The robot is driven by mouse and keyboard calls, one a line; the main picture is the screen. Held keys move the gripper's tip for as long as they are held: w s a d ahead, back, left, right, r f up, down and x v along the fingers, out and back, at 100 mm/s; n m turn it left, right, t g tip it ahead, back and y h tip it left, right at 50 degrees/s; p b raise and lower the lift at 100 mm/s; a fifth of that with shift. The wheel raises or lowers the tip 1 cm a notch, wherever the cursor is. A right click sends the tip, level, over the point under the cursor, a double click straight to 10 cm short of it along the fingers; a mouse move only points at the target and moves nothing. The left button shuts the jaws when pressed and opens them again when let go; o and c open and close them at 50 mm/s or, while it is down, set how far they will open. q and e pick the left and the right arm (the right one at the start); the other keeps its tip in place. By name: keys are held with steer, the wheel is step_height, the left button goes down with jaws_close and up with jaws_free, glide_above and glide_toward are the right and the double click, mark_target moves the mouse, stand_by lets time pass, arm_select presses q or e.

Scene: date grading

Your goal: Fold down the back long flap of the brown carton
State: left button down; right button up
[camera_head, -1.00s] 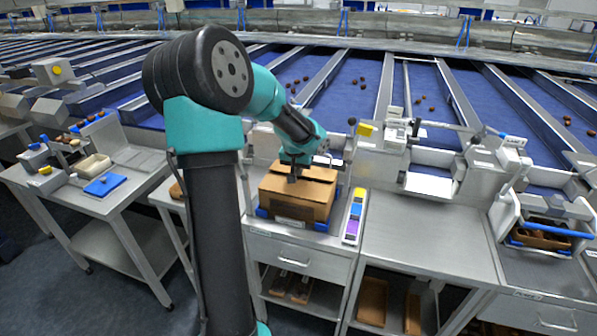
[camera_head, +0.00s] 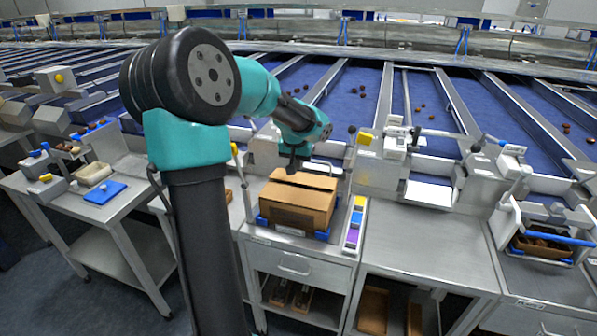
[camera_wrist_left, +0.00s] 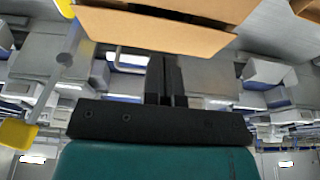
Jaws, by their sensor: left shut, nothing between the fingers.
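The brown carton (camera_head: 297,208) stands on the steel bench in the head view. Its front top is covered by a flap. The back long flap (camera_head: 306,180) shows as a tan strip along the far top edge, and its exact angle is hard to tell. My left gripper (camera_head: 292,168) points down at the carton's back edge and is shut and empty. In the left wrist view, its fingers (camera_wrist_left: 166,62) sit close to the edge of a tan carton flap (camera_wrist_left: 155,32); contact cannot be told. My right gripper is not in view.
Blue holders (camera_head: 322,235) sit at the carton's base. A strip of coloured blocks (camera_head: 355,222) lies to its right. A yellow-ended part (camera_head: 365,138) stands behind on the right. The bench top (camera_head: 425,235) further right is clear.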

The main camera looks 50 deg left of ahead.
arm_select(q)
steer(key=s+d+r, duration=0.2)
steer(key=s+r, duration=0.1)
steer(key=r, duration=0.3)
steer(key=shift+s+d+r, duration=0.3)
steer(key=shift+s+d, duration=0.1)
steer(key=g+h, duration=0.2)
steer(key=g, duration=0.1)
glide_above(301, 183)
steer(key=w+a, duration=0.1)
steer(key=shift+w+a+r+g+h, duration=0.2)
steer(key=shift+w+a+g+h, duration=0.1)
steer(key=shift+w+g+h, duration=0.15)
steer(key=f, duration=0.4)
steer(key=s+d+f, duration=0.1)
steer(key=f, duration=0.9)
steer(key=shift+s+d, duration=0.2)
steer(key=shift+s, duration=0.15)
steer(key=shift+r, duration=0.1)
